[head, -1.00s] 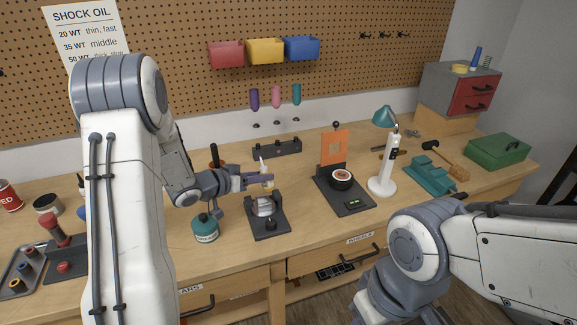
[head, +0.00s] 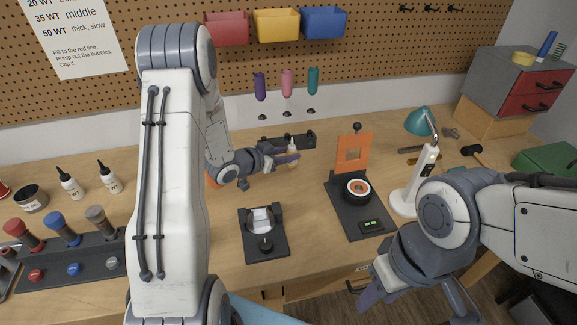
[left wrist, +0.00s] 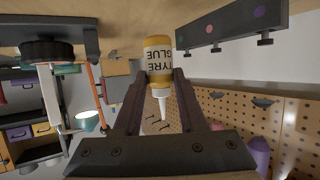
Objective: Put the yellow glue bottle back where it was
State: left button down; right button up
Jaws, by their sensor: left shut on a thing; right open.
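The yellow glue bottle (head: 292,157) has a white nozzle and stands about upright in the head view. My left gripper (head: 287,160) is shut on it, in front of the black block at the back of the bench. In the left wrist view the bottle (left wrist: 158,55) shows upside down with the label "TYRE GLUE", and its nozzle lies between the two fingers (left wrist: 160,85). I cannot tell whether its base touches the bench. My right gripper (head: 372,293) is open and empty, low at the front edge; its fingers are partly hidden by its wrist.
The black block (head: 305,141) with coloured dots is close behind the bottle. A black stand (head: 265,245) is in front, and an orange-framed stand (head: 350,205) with a wheel is to the right. A white lamp (head: 405,200) stands further right. Bare bench lies between the two stands.

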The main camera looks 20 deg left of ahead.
pick_arm(q)
notch_tip(320, 180, down, 5)
jog(key=shift+r, duration=0.1)
jog(key=shift+s, duration=0.1)
dwell(0.3)
jog(key=shift+f, duration=0.3)
jog(key=shift+c, duration=2.4)
grip_release()
jog(key=shift+r, duration=0.1)
jog(key=shift+r, duration=0.1)
